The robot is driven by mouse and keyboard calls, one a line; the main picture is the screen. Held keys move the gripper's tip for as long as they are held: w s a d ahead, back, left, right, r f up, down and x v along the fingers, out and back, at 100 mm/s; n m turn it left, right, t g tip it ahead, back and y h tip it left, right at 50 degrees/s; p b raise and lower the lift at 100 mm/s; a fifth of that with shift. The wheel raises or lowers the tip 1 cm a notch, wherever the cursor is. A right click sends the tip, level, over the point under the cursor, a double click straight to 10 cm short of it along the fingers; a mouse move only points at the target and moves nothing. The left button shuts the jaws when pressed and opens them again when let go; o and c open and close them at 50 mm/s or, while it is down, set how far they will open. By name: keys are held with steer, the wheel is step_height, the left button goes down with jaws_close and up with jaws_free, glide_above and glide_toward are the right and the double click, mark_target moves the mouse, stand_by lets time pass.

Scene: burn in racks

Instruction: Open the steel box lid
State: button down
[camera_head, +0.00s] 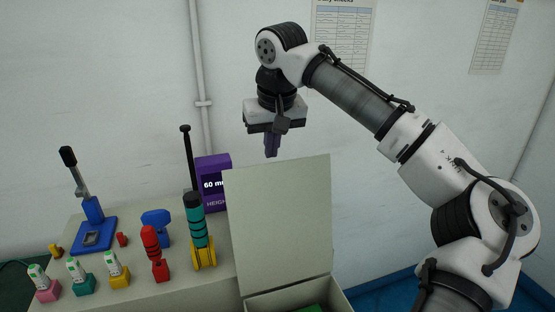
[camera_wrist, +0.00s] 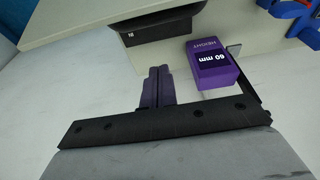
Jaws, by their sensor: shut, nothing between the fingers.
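The steel box's lid (camera_head: 280,220) is a pale beige panel standing up, close to upright, at the back of the box (camera_head: 300,294). The box is open at the bottom of the head view, with something green inside, mostly cut off. My gripper (camera_head: 271,153) is above the lid's top edge, fingers pointing down, shut and empty. In the wrist view the purple fingers (camera_wrist: 159,72) are together with nothing between them. A pale panel, probably the lid (camera_wrist: 90,18), lies beyond them with a dark block on it; I cannot tell whether the fingers touch it.
A purple height gauge (camera_head: 214,180) reading 60 mm stands left of the lid; it also shows in the wrist view (camera_wrist: 210,65). A teal-and-yellow tool (camera_head: 199,235), a red tool (camera_head: 154,255), a blue press (camera_head: 90,225) and several small coloured blocks crowd the bench. The wall is behind.

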mark_target(284, 175)
steer(key=s+f+p, duration=0.1)
steer(key=s+d+f, duration=0.1)
steer(key=s, duration=0.1)
steer(key=shift+f+p, duration=0.35)
steer(key=shift+p, duration=0.05)
steer(key=shift+s, duration=0.15)
steer(key=s+t+b, duration=0.1)
steer(key=b, duration=0.1)
steer(key=s+d+t+b, duration=0.1)
steer(key=s, duration=0.1)
steer(key=s+r+t+y+b, duration=0.1)
steer(key=b, duration=0.1)
steer(key=shift+s+d+b, duration=0.25)
steer(key=shift+s+b, duration=0.1)
steer(key=shift+s+d+r+t, duration=0.15)
steer(key=shift+s+d+r, duration=0.1)
steer(key=shift+s, duration=0.3)
steer(key=shift+s+d+r+t, duration=0.15)
steer(key=shift+s+r+t, duration=0.1)
steer(key=shift+s, duration=0.35)
steer(key=shift+s+d+r+t, duration=0.1)
steer(key=shift+s+d+r, duration=0.15)
steer(key=shift+s, duration=0.3)
